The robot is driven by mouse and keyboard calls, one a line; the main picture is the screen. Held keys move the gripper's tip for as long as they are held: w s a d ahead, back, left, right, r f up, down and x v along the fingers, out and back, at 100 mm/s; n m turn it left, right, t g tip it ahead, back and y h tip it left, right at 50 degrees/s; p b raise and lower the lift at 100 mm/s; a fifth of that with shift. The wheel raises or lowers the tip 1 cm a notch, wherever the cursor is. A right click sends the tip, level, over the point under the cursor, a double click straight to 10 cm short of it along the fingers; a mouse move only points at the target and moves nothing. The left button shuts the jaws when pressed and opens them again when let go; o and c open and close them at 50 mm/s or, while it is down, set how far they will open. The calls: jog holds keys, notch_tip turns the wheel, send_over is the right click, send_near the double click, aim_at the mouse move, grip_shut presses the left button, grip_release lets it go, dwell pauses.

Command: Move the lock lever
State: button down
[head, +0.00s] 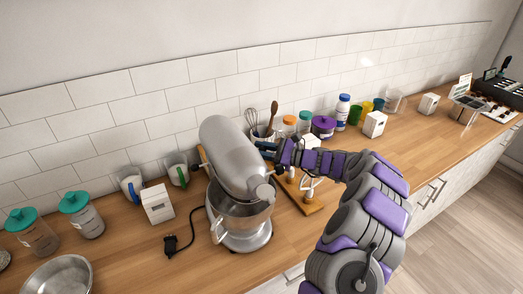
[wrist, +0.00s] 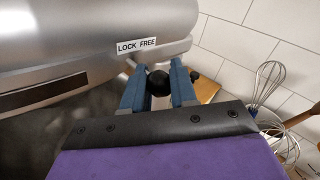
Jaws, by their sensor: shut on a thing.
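The grey stand mixer (head: 228,155) stands on the wooden counter, its steel bowl (head: 240,208) under its head. In the wrist view the mixer's silver body (wrist: 60,50) fills the upper left, with a white "LOCK FREE" label (wrist: 137,46). The lock lever's black ball knob (wrist: 159,84) sits between the blue fingers of my gripper (wrist: 156,72), just below the label. My gripper is shut on this knob. In the head view my gripper (head: 266,148) reaches the mixer's right side, and the lever is hidden there.
A whisk (wrist: 268,82) and other utensils stand behind my gripper. A wooden board (head: 303,192) lies right of the mixer. A white box (head: 157,204) and a black plug (head: 171,243) are left of it. Jars and cups line the wall.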

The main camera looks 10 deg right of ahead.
jog(key=shift+d, duration=0.15)
jog(key=shift+s+d+p, duration=0.1)
jog(key=shift+s+p, duration=0.3)
jog(key=shift+p, duration=0.05)
jog(key=shift+f, duration=0.15)
jog(key=c, duration=1.3)
grip_release()
jog(key=shift+s, duration=0.15)
jog(key=shift+o, duration=1)
jog(key=shift+s+d, duration=0.1)
jog(key=shift+d, duration=0.1)
jog(key=shift+o, duration=1)
jog(key=shift+d, duration=0.15)
